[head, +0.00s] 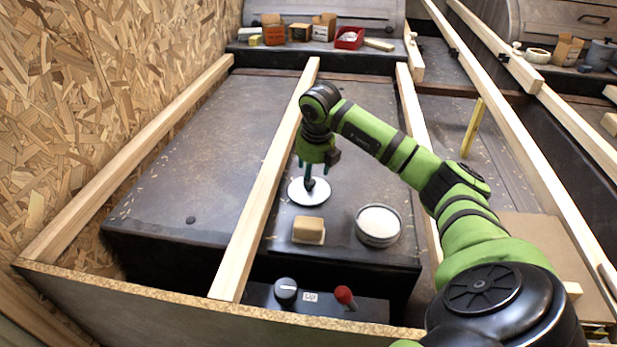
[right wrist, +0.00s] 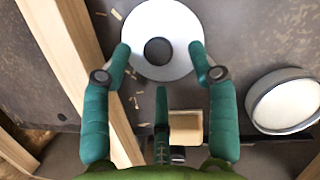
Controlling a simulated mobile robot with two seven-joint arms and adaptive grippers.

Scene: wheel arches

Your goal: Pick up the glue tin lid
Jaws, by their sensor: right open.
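The glue tin lid (head: 309,192) is a flat white disc lying on the dark surface, right of a wooden batten. In the right wrist view the lid (right wrist: 174,20) shows a round dark knob in its middle. My right gripper (head: 312,178) points down over the lid. The open glue tin (head: 378,225), with whitish contents, stands to the right. My left gripper is not in view.
A tan block (head: 308,230) lies just in front of the lid. Wooden battens (head: 272,175) run lengthwise on both sides. Boxes (head: 299,33) stand at the back.

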